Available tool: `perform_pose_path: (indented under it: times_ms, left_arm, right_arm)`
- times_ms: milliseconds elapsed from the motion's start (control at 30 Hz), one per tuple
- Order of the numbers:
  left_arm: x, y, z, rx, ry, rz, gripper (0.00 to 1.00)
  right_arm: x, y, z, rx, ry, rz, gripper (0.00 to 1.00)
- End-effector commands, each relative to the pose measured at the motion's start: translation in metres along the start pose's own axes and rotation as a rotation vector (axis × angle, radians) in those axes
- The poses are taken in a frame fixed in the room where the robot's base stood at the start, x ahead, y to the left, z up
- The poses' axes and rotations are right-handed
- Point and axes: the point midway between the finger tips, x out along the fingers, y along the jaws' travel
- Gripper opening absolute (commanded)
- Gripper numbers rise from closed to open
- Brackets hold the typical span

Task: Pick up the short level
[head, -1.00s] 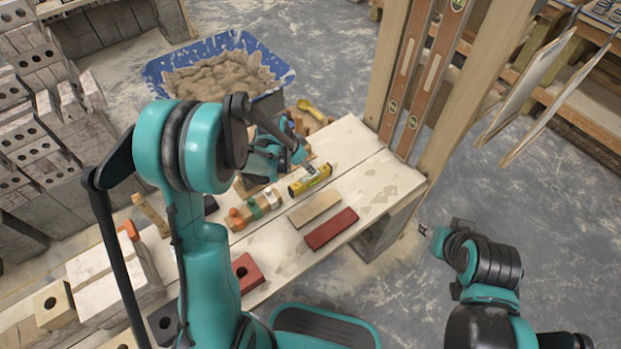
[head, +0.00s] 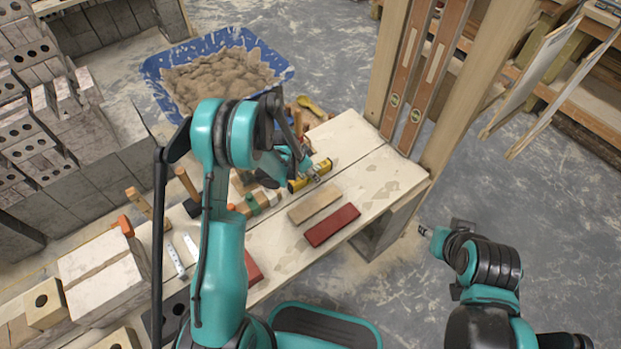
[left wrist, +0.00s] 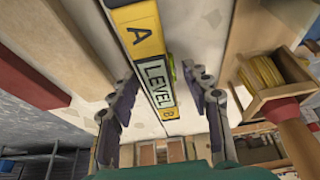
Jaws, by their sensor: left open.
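The short level (head: 297,186) is a small yellow and black bar lying on the pale wooden bench (head: 348,140). In the left wrist view the level (left wrist: 146,52) shows the letters A and B and the word LEVEL. My left gripper (head: 312,172) is over the level. In the left wrist view its two fingers (left wrist: 160,103) are apart, one on each side of the level, with gaps between. It is open and holds nothing. Part of the level is hidden by my gripper in the head view. My right gripper (head: 424,230) is off to the right, over the floor, away from the bench.
A wooden block (head: 314,205) and a red block (head: 332,225) lie in front of the level. Hammers (head: 187,185) and other tools are to its left. A blue tub (head: 285,72) of mortar stands behind. Two long levels (head: 404,75) stand against a wooden post at the right.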

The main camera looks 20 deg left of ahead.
Motion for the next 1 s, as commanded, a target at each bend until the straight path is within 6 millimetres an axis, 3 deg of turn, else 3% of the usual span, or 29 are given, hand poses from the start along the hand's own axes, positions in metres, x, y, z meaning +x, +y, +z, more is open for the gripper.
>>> perform_pose_path:
  times_ms: [133, 333, 767, 1000]
  left_arm:
    - [-0.002, 0.0, 0.0, 0.0, 0.0, 0.0, 0.48]
    - [-0.002, 0.0, 0.0, 0.0, 0.0, 0.0, 0.0]
    - [-0.007, 0.0, -0.003, 0.0, 0.0, 0.0, 0.0]
    - [-0.04, 0.0, -0.016, 0.001, -0.001, -0.002, 0.0]
  right_arm:
    - [-0.001, 0.0, -0.001, 0.0, 0.0, 0.0, 0.4]
    - [-0.001, 0.0, -0.001, 0.0, 0.0, 0.0, 0.4]
    - [-0.004, 0.0, -0.003, 0.0, 0.0, 0.0, 0.4]
    - [-0.019, 0.0, -0.014, 0.0, 0.0, 0.0, 0.4]
